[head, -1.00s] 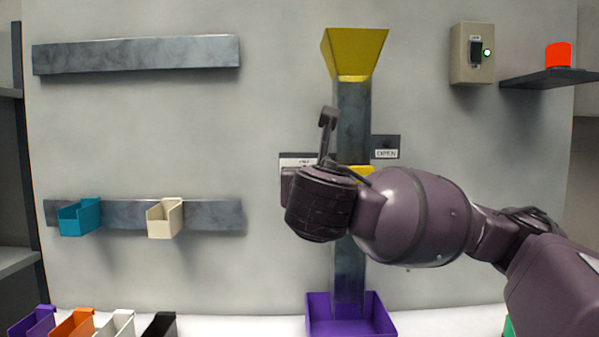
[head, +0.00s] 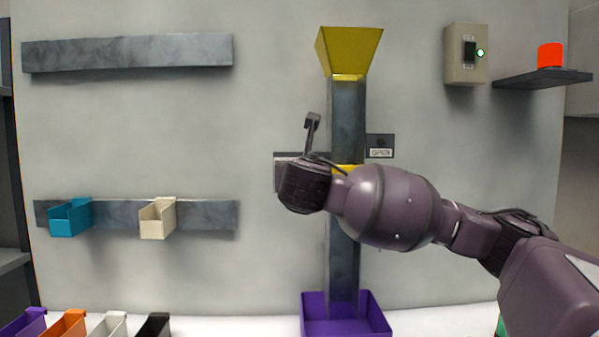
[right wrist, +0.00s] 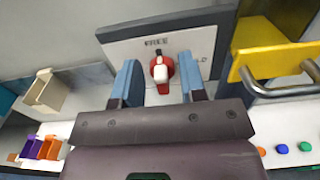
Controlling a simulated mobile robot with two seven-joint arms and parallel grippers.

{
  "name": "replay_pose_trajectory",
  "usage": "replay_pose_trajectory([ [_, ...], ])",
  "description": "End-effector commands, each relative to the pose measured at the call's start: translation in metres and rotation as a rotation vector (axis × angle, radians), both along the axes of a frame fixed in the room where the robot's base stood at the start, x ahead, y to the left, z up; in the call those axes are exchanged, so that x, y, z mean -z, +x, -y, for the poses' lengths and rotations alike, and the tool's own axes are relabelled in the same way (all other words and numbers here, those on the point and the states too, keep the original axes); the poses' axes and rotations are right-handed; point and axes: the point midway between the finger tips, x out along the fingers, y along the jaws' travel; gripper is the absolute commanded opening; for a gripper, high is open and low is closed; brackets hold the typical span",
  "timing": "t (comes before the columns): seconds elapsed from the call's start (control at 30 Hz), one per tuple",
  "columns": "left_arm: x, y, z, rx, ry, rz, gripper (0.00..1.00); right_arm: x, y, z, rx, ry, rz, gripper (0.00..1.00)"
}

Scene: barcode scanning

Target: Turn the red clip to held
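The red clip (right wrist: 162,72) is a small red knob with a whitish front and a dark tip at its top. It sits on a grey wall plate (right wrist: 130,48) in the right wrist view. The dark tip points up at the "FREE" label; a partly covered label, ending in "LD", is to the right. My right gripper (right wrist: 158,64) is open, its two blue-padded fingers on either side of the clip with gaps. In the head view my right wrist hides the clip and most of the plate (head: 285,157). My left gripper is not in view.
The grey chute (head: 345,110) with yellow funnel (head: 349,52) stands beside my right wrist, above a purple bin (head: 345,325). A yellow part with a metal handle (right wrist: 283,92) is close right of the gripper. Teal (head: 70,218) and cream (head: 157,219) bins hang left.

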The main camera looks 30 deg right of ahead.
Motion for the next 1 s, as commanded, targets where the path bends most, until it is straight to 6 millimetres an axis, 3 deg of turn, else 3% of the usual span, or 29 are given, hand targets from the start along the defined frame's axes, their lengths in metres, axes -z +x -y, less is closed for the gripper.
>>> replay_pose_trajectory([
  [0.17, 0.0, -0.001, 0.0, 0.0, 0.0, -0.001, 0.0, 0.0, 0.0, 0.0, 0.0, 0.0, 0.0, 0.38],
  [0.4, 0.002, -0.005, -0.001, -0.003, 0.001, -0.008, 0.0, 0.0, 0.0, 0.0, 0.0, 0.0, 0.0, 0.06],
  [0.67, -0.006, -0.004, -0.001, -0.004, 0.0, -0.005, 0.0, -0.001, -0.001, 0.0, -0.001, 0.025, 0.013, 0.06],
  [1.0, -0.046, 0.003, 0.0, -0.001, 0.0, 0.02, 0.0, -0.003, -0.002, 0.002, 0.0, 0.196, 0.117, 0.06],
])
